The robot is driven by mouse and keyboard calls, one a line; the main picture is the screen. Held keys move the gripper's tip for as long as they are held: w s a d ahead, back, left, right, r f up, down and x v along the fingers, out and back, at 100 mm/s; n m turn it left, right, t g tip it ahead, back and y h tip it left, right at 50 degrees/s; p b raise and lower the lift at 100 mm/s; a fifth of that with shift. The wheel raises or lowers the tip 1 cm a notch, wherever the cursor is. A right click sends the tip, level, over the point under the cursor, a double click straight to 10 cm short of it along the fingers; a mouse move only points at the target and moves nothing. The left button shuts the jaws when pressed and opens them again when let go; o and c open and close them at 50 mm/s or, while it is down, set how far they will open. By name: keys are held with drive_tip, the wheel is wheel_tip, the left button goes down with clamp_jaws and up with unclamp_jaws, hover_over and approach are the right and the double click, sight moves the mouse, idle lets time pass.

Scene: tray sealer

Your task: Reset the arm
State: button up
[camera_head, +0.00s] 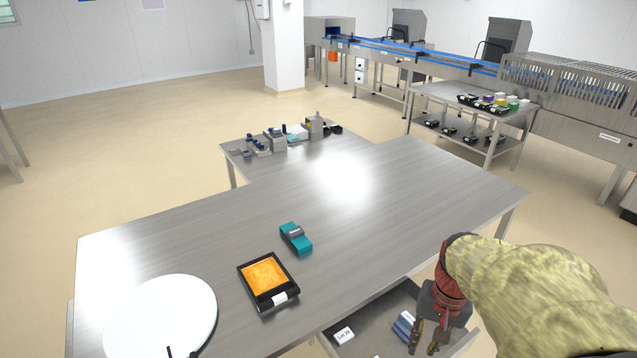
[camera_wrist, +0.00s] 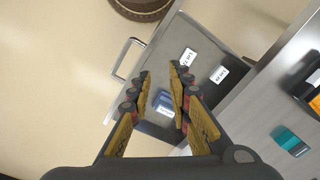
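My gripper (camera_head: 424,350) hangs at the lower right in the head view, beside the table's front edge and over an open drawer (camera_head: 372,345). In the wrist view its two fingers (camera_wrist: 160,72) point down toward the drawer (camera_wrist: 210,42); their tips are apart, with nothing held between them. Blue items (camera_wrist: 163,104) show beyond the gap, lying in the drawer. My arm, in a tan sleeve, reaches in from the right and hides part of the floor and the drawer's surroundings.
The steel table (camera_head: 370,215) holds a black tray with orange contents (camera_head: 268,273), a teal device (camera_head: 296,239) and a white round disc (camera_head: 160,315). White label cards (camera_wrist: 188,57) lie in the drawer, whose handle (camera_wrist: 122,62) faces outward. The table's right half is clear.

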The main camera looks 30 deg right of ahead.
drive_tip(key=w+a+r+n+t, duration=0.2)
drive_tip(key=a+r+n, duration=0.3)
drive_tip(key=a, duration=0.5)
drive_tip(key=w+a+r+n+t, duration=0.3)
drive_tip(key=a+r+n, duration=0.2)
drive_tip(key=a+r, duration=0.3)
drive_tip(key=a, duration=0.3)
drive_tip(key=shift+w+a, duration=0.15)
drive_tip(key=shift+w, duration=0.1)
